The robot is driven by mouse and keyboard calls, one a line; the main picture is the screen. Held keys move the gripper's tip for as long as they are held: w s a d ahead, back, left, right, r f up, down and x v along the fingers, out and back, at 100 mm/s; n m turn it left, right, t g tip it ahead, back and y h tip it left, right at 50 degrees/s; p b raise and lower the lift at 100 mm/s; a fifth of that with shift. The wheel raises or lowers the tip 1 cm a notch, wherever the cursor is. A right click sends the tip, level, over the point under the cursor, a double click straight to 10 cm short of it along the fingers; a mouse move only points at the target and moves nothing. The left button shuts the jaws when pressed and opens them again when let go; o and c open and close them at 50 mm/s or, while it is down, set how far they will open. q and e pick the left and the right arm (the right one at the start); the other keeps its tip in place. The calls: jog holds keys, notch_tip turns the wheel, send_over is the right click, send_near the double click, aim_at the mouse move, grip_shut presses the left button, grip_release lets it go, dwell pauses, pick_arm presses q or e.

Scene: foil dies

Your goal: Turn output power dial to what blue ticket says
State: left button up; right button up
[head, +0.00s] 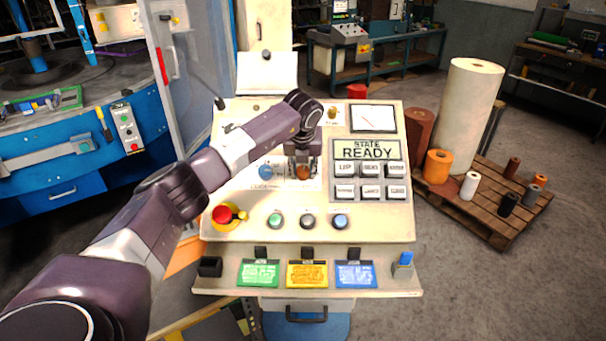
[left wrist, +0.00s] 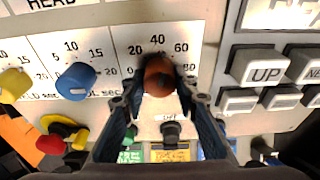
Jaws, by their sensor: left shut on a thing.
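The control console (head: 375,220) stands in front of me with a sloped panel. My left gripper (head: 303,172) is shut on an orange-brown dial (head: 303,173), which the left wrist view shows between the two fingers (left wrist: 158,88). The scale around this dial reads 20, 40, 60, 80; its pointer is hard to make out. The blue ticket (head: 355,274) lies on the lower ledge, right of a yellow ticket (head: 307,274) and a green ticket (head: 260,274). Its print is too small to read. My right gripper is not in view.
A blue dial (left wrist: 76,81) and a yellow dial (left wrist: 14,85) sit left of the held dial. Grey buttons (head: 370,170) lie to its right, under a display (head: 367,149) reading STATE READY. A red emergency knob (head: 222,214) is at the lower left.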

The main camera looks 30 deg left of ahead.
pick_arm(q)
jog(key=m+b, duration=0.1)
jog(key=m, duration=0.2)
jog(key=shift+m+y, duration=0.3)
jog(key=shift+m+b, duration=0.4)
jog(key=shift+m, duration=0.4)
jog(key=shift+y, duration=0.3)
jog(key=o, duration=1.2)
jog(key=shift+c, duration=0.2)
jog(key=v, duration=1.2)
jog(key=shift+w+r, duration=0.1)
